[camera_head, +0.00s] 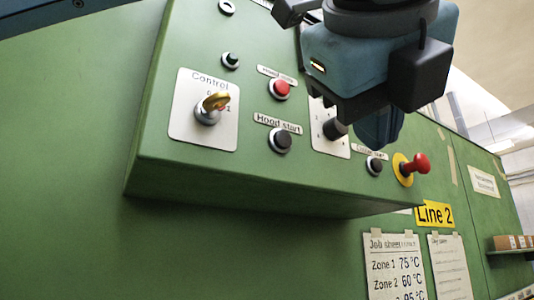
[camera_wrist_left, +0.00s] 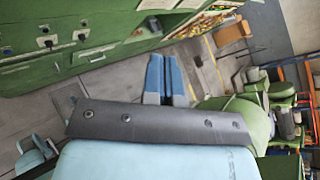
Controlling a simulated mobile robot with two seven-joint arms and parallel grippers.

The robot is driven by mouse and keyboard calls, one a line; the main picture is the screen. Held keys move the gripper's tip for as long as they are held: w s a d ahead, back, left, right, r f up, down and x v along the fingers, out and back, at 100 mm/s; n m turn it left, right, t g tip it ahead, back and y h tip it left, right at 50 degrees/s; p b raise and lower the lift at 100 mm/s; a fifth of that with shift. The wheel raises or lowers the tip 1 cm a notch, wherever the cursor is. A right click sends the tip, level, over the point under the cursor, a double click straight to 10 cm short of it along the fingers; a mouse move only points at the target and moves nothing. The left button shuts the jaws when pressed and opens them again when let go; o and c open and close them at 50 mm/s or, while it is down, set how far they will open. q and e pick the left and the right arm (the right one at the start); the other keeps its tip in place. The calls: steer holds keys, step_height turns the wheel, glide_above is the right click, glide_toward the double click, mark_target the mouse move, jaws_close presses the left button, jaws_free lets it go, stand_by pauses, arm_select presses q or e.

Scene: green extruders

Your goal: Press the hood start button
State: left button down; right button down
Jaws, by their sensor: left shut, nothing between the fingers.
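The hood start button (camera_head: 280,140) is a black round button in a metal ring, under a "Hood start" label (camera_head: 277,122) on the green control box (camera_head: 250,188). My left gripper (camera_head: 384,138) is right of it in the head view, in front of the box near another black button (camera_head: 375,166). Its blue fingers are together with nothing between them, as the left wrist view also shows (camera_wrist_left: 164,78). In the head view there is a clear gap between the fingers and the hood start button. My right gripper is not in view.
A red button (camera_head: 281,88) sits above the hood start button. A key switch (camera_head: 210,108) marked "Control" is to its left. A red knob on a yellow disc (camera_head: 412,168) sticks out at the right. A black selector knob (camera_head: 335,129) is partly behind my gripper.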

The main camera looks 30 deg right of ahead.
mark_target(283, 139)
arm_select(q)
steer(key=r+t, duration=0.1)
steer(key=r+n+t+y, duration=0.1)
steer(key=r+n+t, duration=0.1)
steer(key=shift+s+a+y, duration=0.25)
steer(key=shift+a+y, duration=0.05)
steer(key=shift+a, duration=0.1)
steer(key=w+p, duration=0.1)
steer(key=w, duration=0.2)
steer(key=w+p, duration=0.1)
steer(key=w, duration=0.2)
steer(key=w+p, duration=0.1)
steer(key=w, duration=0.2)
steer(key=shift+a+f+p, duration=0.1)
steer(key=shift+a+p, duration=0.15)
steer(key=shift+p, duration=0.1)
steer(key=shift+s, duration=0.1)
